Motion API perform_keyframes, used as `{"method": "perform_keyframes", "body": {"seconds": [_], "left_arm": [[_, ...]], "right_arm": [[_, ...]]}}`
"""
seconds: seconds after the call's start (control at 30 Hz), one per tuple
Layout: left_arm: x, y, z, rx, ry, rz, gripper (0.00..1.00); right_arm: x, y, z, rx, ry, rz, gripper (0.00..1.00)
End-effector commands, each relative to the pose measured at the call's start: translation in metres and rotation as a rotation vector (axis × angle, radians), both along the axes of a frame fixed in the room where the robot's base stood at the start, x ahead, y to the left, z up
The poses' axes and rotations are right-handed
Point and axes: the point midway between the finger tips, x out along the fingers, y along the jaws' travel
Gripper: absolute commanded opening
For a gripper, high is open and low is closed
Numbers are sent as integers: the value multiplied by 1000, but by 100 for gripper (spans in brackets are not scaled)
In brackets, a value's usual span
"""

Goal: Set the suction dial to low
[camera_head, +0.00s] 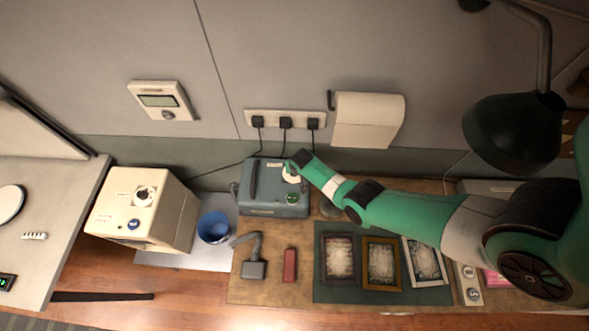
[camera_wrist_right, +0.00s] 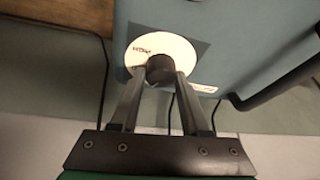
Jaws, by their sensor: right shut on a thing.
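A teal box-shaped unit (camera_head: 262,207) stands against the back of the workbench. It has a black handle on top, a white dial disc (camera_head: 291,178) and a green round button or gauge. In the right wrist view the white dial (camera_wrist_right: 183,50) has small lettering, too small to read surely, and a dark knob (camera_wrist_right: 160,67) at its lower middle. My right gripper (camera_wrist_right: 160,78) is shut on this knob, one finger on each side. In the head view my right gripper (camera_head: 295,166) reaches the dial from the right and partly hides it. My left gripper is not seen.
A beige box (camera_head: 122,215) with its own dial stands left, beside a blue cup (camera_head: 213,227). A grey bent tool (camera_head: 254,268), a red block (camera_head: 290,265) and several frames on a green mat (camera_head: 325,291) lie in front. A dark lamp (camera_head: 513,130) hangs at right.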

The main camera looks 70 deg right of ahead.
Motion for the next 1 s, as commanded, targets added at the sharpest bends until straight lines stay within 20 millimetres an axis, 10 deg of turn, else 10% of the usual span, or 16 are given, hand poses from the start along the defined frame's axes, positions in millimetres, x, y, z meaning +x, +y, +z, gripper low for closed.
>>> {"method": "perform_keyframes", "body": {"seconds": [0.97, 1.0], "left_arm": [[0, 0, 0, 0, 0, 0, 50], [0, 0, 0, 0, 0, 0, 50]], "right_arm": [[-1, -1, 0, 1, 0, 401, 0], [-1, -1, 0, 0, 1, 401, 51]]}}
